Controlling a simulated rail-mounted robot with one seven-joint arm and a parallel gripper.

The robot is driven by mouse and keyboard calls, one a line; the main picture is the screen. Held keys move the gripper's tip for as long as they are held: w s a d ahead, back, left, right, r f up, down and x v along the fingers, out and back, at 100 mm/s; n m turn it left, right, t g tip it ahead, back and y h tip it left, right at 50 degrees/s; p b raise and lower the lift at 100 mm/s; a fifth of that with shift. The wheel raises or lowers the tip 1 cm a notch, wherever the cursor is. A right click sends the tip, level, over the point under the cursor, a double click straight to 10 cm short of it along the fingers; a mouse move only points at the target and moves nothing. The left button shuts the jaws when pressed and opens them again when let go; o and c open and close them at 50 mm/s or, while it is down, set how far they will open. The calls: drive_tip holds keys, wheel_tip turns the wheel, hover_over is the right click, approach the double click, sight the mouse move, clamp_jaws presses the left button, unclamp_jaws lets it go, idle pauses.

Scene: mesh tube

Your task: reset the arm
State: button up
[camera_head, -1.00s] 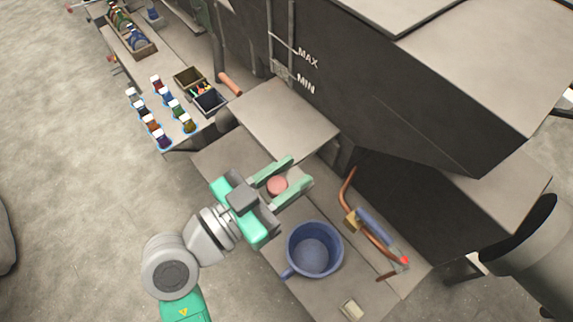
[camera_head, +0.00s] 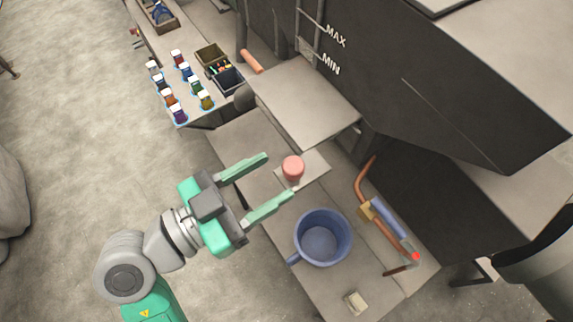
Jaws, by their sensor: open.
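My gripper (camera_head: 279,180) is open and empty, with its two green fingers spread apart and pointing right. It is over the left edge of the grey workbench (camera_head: 285,215). My arm reaches in from the lower left.
A blue mug (camera_head: 322,238) stands on the bench to the right of my gripper. A copper pipe with a blue handle (camera_head: 388,217) lies farther right. Several small jars (camera_head: 180,90) and divided boxes (camera_head: 220,68) stand on a back table. A large dark tank (camera_head: 440,90) rises behind.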

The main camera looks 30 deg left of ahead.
drive_tip(key=shift+s+a, duration=0.15)
drive_tip(key=shift+s, duration=0.15)
drive_tip(key=w+d+r+n+t+y+p, duration=0.1)
drive_tip(key=w+d+r+y+p, duration=0.15)
drive_tip(key=w+r, duration=0.4)
drive_tip(key=w+d+r+n+t+y+p, duration=0.1)
drive_tip(key=w+d+r+t+y+p, duration=0.2)
drive_tip(key=r, duration=0.7)
drive_tip(key=s+d+r+n+t+y+p, duration=0.1)
drive_tip(key=d+r, duration=0.3)
drive_tip(key=r, duration=0.7)
drive_tip(key=s+d+r+n+t+y+p, duration=0.1)
drive_tip(key=d+r+n+t+y+p, duration=0.1)
drive_tip(key=r, duration=1)
drive_tip(key=shift+s+d+t+p, duration=0.2)
drive_tip(key=shift+d+t+p, duration=0.7)
drive_tip(key=shift+d+t, duration=0.15)
drive_tip(key=shift+f, duration=0.1)
